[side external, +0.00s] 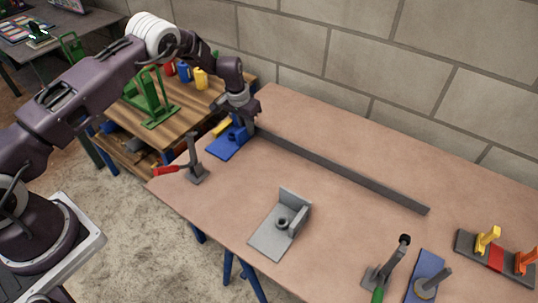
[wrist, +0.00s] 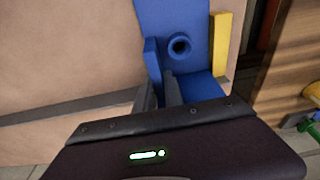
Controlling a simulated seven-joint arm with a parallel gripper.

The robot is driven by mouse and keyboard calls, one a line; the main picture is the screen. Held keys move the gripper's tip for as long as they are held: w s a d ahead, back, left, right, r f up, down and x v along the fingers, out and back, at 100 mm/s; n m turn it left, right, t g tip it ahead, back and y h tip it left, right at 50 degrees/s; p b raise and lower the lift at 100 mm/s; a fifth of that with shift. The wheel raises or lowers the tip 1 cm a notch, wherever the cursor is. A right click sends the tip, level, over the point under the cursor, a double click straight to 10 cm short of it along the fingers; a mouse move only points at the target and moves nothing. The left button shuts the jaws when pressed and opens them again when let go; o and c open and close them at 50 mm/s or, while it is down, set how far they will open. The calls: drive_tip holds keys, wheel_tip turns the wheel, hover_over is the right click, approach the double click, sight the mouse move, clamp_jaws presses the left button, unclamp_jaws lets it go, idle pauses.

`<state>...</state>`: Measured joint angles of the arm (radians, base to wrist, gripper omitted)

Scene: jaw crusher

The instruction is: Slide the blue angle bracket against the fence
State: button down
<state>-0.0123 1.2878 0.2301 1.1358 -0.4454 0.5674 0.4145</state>
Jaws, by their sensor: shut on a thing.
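The blue angle bracket (side external: 223,148) lies flat near the far left corner of the workbench, with its round boss and upright plate showing in the wrist view (wrist: 172,18). My gripper (side external: 245,127) is down at the bracket, its fingers (wrist: 161,88) shut on the bracket's upright plate. The fence (side external: 340,172) is a long dark bar along the back of the bench. Its left end is close to the bracket and my gripper; it also shows in the wrist view (wrist: 65,108). My gripper partly hides the meeting of bracket and fence, so I cannot tell whether they touch.
A yellow block (side external: 222,127) is beside the bracket. A red-handled toggle clamp (side external: 196,172) stands in front of it. A grey angle bracket (side external: 272,238) sits mid-bench; a green-handled clamp (side external: 385,275) and a blue plate (side external: 424,268) are front right. The bench between is clear.

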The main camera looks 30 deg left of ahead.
drive_tip(key=shift+w+a+r, duration=0.1)
drive_tip(key=shift+a, duration=0.05)
drive_tip(key=c, duration=1.4)
unclamp_jaws()
drive_tip(key=shift+o, duration=0.2)
drive_tip(key=shift+r, duration=4.05)
drive_tip(key=s+d+r+t, duration=0.1)
drive_tip(key=s+d+r, duration=0.1)
drive_tip(key=s+r, duration=0.55)
drive_tip(key=s+d+r, duration=0.1)
drive_tip(key=s+r, duration=0.3)
drive_tip(key=r, duration=0.7)
drive_tip(key=s+d+r+t, duration=0.1)
drive_tip(key=s+d+r, duration=0.1)
drive_tip(key=s+r, duration=0.55)
drive_tip(key=s+d+r+t, duration=0.1)
drive_tip(key=s, duration=2.3)
drive_tip(key=shift+d+r, duration=0.25)
drive_tip(key=shift+d, duration=0.05)
